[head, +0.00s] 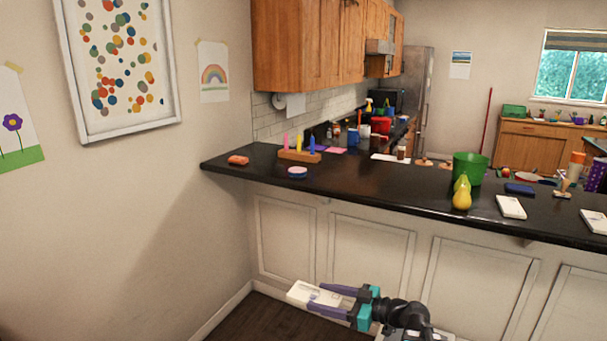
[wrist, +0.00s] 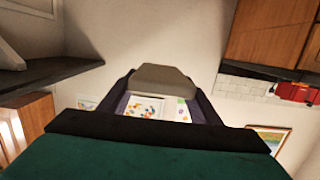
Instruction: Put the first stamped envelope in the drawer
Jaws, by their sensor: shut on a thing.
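My gripper (head: 318,297) is shut on a white envelope (head: 301,292), held in the air in front of the counter's panelled side, below the countertop. In the wrist view the envelope (wrist: 164,80) shows edge-on as a grey-brown shape between the two dark fingers. Two more white, flat envelope-like things lie on the black counter: one (head: 511,207) right of the yellow pear and one (head: 594,221) at the right picture edge. Stamps are too small to make out. A wooden cabinet (head: 540,135) stands under the window; no open drawer is visible.
The black counter (head: 380,190) runs across above my gripper. On it are a green bucket (head: 469,168), a yellow pear (head: 461,197), a dark blue item (head: 519,189) and a wooden block with coloured pegs (head: 300,156). Wall stands at left; dark floor (head: 250,318) is clear.

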